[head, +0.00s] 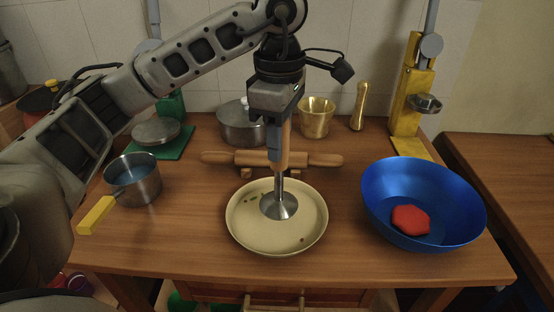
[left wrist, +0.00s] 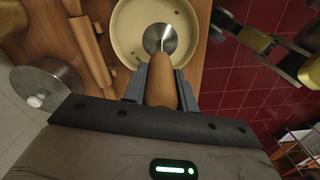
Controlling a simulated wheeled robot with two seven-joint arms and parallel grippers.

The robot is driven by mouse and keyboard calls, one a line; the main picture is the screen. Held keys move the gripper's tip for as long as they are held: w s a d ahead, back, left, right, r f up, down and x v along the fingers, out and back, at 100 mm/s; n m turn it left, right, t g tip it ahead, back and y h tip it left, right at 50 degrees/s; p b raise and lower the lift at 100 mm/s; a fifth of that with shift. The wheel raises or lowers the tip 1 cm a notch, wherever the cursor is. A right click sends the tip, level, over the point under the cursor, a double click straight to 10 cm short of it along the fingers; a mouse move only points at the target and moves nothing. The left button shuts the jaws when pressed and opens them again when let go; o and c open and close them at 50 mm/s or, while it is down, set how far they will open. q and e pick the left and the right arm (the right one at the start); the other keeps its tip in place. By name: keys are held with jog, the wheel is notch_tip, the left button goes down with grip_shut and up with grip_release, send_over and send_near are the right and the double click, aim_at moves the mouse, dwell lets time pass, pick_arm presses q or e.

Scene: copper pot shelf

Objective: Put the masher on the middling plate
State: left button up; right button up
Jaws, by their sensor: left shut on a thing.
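The masher (head: 279,204) has a wooden handle and a round metal head, and it hangs upright from my left gripper (head: 279,150). The gripper is shut on the wooden handle, which also shows in the left wrist view (left wrist: 162,82) between the fingers. The plate (head: 250,238) is cream with dark specks and lies on the wooden table. The masher head is over the middle of the plate; I cannot tell whether it touches. In the left wrist view the plate (left wrist: 128,30) shows behind the masher head. My right gripper is not in view.
A rolling pin (head: 222,158) on a stand lies behind the plate. A blue bowl (head: 452,225) with a red item (head: 410,220) stands right. A saucepan (head: 145,188) with a yellow handle stands left. A lidded pot (head: 238,128), brass mortar (head: 316,120) and yellow press stand behind.

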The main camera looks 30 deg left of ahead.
pick_arm(q)
jog(key=shift+w+a+f, duration=0.4)
jog(key=shift+a+f, duration=0.1)
jog(key=shift+f, duration=0.2)
notch_tip(320, 180, down, 3)
jog(key=shift+w+a+f, duration=0.1)
jog(key=shift+f, duration=0.05)
jog(key=shift+f, duration=0.2)
jog(key=o, duration=1)
jog(key=shift+r, duration=0.1)
